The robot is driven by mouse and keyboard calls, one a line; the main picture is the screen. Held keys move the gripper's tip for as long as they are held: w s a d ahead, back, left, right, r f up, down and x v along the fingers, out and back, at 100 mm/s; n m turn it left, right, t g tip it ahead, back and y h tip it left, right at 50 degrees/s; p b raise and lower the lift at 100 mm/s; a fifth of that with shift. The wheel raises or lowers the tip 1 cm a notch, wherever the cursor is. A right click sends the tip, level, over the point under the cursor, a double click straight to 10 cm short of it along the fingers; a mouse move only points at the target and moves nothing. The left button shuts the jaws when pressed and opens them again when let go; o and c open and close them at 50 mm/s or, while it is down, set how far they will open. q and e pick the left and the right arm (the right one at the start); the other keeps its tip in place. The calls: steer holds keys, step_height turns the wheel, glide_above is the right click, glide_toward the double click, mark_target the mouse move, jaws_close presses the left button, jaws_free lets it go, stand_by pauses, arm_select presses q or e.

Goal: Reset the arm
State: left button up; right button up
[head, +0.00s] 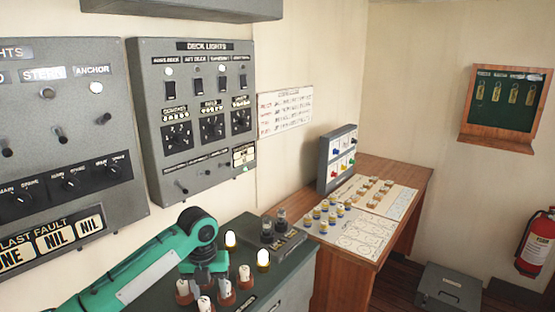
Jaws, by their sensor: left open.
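My left arm (150,262) is green and comes in from the lower left, bent at a dark wrist joint. My left gripper (207,279) is open and points down over the dark green cabinet top (246,231). It is close to several white pieces with reddish-brown bases (226,288); its fingertips are partly hard to make out, and I cannot tell whether it touches any piece. My right gripper is not in view.
Two lit lamps (263,259) and a dark block (285,241) stand beside the gripper. The deck lights panel (195,100) is on the wall behind. A wooden desk (400,172) with sheets and small pieces is to the right. A grey box (449,290) is on the floor.

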arm_select(q)
steer(key=s+d+f+n+t+h, duration=0.1)
steer(key=s+d+f+n+h, duration=0.15)
steer(key=s+f+n, duration=0.55)
steer(key=s+d+f+n+t+h, duration=0.1)
steer(key=s+d+f+n, duration=0.4)
steer(key=s, duration=0.5)
steer(key=s+a+f+n+t+y, duration=0.1)
steer(key=s+a+f+n+y, duration=0.1)
steer(key=s+a+n, duration=0.65)
steer(key=s+a+f+n+t+y, duration=0.15)
steer(key=s+a+n, duration=0.35)
steer(key=s+n, duration=0.65)
step_height(320, 180, down, 32)
steer(key=g, duration=0.2)
steer(key=s+a+f+g, duration=0.1)
steer(key=s+a+f, duration=0.2)
steer(key=s+f, duration=1.5)
steer(key=shift+s+f, duration=0.2)
steer(key=shift+s, duration=0.3)
